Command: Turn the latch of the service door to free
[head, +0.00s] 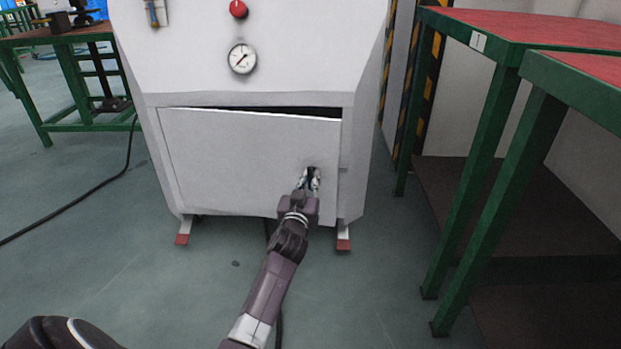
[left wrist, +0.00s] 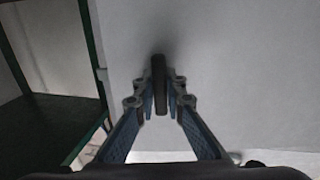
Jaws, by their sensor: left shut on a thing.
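The white service door (head: 235,160) is on the front of the white generator cabinet (head: 300,50). A dark gap shows along its top edge and widens to the right, so the door looks slightly ajar. The dark latch (head: 311,174) is near the door's right side. My left gripper (head: 309,183) is at the latch. In the left wrist view, the fingers of my left gripper (left wrist: 160,100) are shut on the latch (left wrist: 159,82), an upright dark bar, one finger on each side. My right gripper is not in view.
A pressure gauge (head: 242,59) and a red knob (head: 238,9) are above the door. Green-framed tables with red tops (head: 545,30) stand close on the right. Another green table (head: 70,34) stands at left. A black cable (head: 75,203) lies on the floor, which is otherwise mostly clear at left.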

